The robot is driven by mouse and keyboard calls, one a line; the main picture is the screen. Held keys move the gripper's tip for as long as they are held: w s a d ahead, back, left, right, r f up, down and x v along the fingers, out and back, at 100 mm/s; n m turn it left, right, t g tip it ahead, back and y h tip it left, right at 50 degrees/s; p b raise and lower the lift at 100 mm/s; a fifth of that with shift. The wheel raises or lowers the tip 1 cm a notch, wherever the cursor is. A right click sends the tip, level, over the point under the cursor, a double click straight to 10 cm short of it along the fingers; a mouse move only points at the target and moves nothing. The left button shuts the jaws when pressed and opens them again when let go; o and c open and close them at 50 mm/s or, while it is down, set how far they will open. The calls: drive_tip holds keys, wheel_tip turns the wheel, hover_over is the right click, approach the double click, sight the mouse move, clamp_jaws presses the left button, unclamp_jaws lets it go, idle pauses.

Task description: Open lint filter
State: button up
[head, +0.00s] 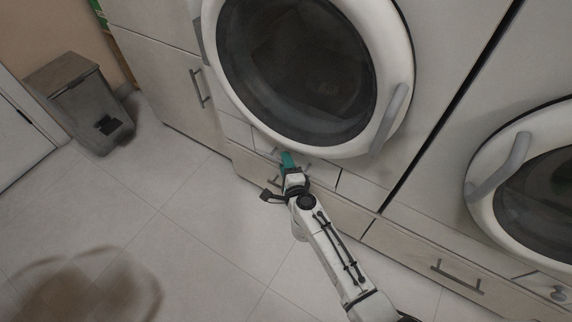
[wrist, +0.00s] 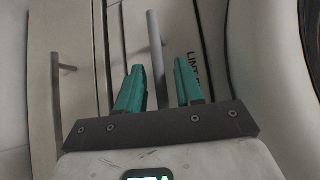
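My gripper (head: 289,160) has teal fingers and reaches to the low front panel of the machine, just under its large round door (head: 300,75). In the wrist view, my gripper (wrist: 160,82) is open. A grey bar handle (wrist: 155,50) shows between and beyond the two fingertips, with visible room on both sides. The handle is on the lint filter panel (wrist: 185,25), which carries a partly hidden "LINT" label. The panel looks shut. I cannot tell how deep the fingers reach around the handle.
A lower drawer with a bar handle (wrist: 57,75) lies beside the panel. A second round-door machine (head: 540,190) stands at the right. A grey bin (head: 80,100) stands at the left. A blurred brown thing (head: 80,285) is at lower left. The tiled floor (head: 185,215) between is clear.

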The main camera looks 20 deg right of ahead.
drive_tip(key=shift+c, duration=0.2)
clamp_jaws()
idle(0.4)
drive_tip(key=s+a+p, duration=0.4)
drive_tip(key=s+a, duration=0.7)
drive_tip(key=a, duration=0.4)
drive_tip(key=shift+a, duration=0.15)
drive_tip(key=shift+s, duration=0.1)
drive_tip(key=shift+o, duration=0.2)
unclamp_jaws()
